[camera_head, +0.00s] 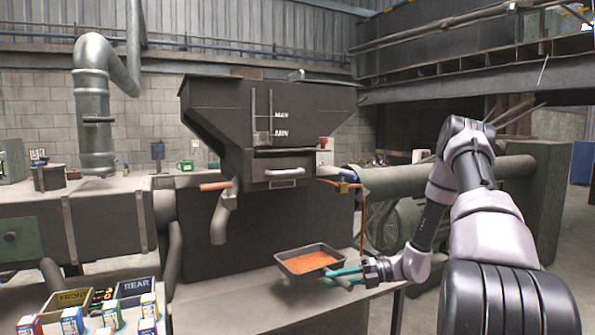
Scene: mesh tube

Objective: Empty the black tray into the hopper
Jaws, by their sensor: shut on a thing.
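The black tray (283,263) is in the middle of the head view, low over the grey bench. It holds a layer of orange-red grains (308,262) and looks roughly level. My gripper (344,275), with teal fingers, is shut on the tray's right front side. Whether the tray touches the bench cannot be told. The dark hopper (225,110) stands behind and above the tray, with MAX and MIN marks on its front. Its inside is hidden from this view.
Small cartons (112,312) and bins labelled FRONT and REAR (135,287) stand at the lower left. A bent pipe (221,215) hangs below the hopper, left of the tray. A copper line (363,215) runs down to the right. The bench (235,300) is clear left of the tray.

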